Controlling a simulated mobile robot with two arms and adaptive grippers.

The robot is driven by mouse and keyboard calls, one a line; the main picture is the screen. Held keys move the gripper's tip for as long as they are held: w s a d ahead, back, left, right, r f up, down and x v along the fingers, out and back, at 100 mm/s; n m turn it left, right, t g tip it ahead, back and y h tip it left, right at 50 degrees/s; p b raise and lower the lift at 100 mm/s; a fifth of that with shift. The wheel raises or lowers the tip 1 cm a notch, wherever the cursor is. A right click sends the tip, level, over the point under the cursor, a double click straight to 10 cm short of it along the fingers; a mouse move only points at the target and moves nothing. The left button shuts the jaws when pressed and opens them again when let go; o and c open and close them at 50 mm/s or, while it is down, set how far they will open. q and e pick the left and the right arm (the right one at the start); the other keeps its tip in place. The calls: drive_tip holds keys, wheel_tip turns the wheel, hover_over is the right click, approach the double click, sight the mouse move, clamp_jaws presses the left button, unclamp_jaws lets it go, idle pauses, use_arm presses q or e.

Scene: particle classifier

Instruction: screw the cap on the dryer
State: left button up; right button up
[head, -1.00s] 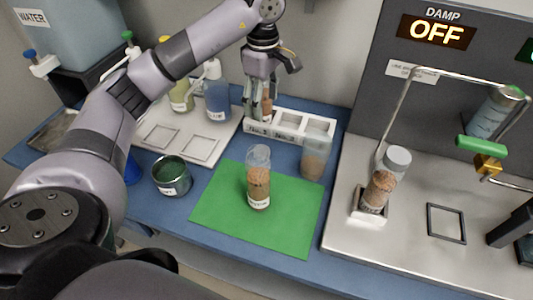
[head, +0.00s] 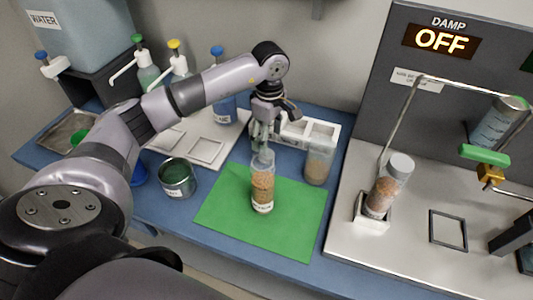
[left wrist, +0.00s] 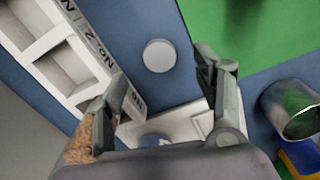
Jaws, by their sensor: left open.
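A round white cap (left wrist: 158,55) lies flat on the blue table in the left wrist view, between the rack and the green mat. My left gripper (head: 262,140) is open, and in the left wrist view its fingers (left wrist: 160,75) are spread with the cap between and beyond them. The fingers hold nothing. In the head view the cap is hidden by the gripper and a clear tube of brown grains (head: 262,185) standing upright on the mat. I cannot tell which vessel is the dryer. A tilted, grey-white-capped bottle of grains (head: 385,192) sits at the right station. My right gripper is out of view.
The white numbered rack (head: 318,131) stands behind the green mat (head: 228,215); it also shows in the left wrist view (left wrist: 75,70). A beaker of grains (head: 318,165) stands right of the gripper. A metal can (head: 178,180) stands left. The mat's front is clear.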

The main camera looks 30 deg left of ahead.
use_arm(q)
drive_tip(key=shift+f, duration=0.9)
drive_tip(key=f, duration=0.1)
drive_tip(key=f+p, duration=0.1)
drive_tip(key=f, duration=0.2)
drive_tip(key=shift+w+a+f+p, duration=0.1)
drive_tip(key=shift+w+a+p, duration=0.05)
drive_tip(key=shift+a+p, duration=0.15)
drive_tip(key=shift+f, duration=0.5)
drive_tip(key=shift+c, duration=0.2)
drive_tip(key=c, duration=0.7)
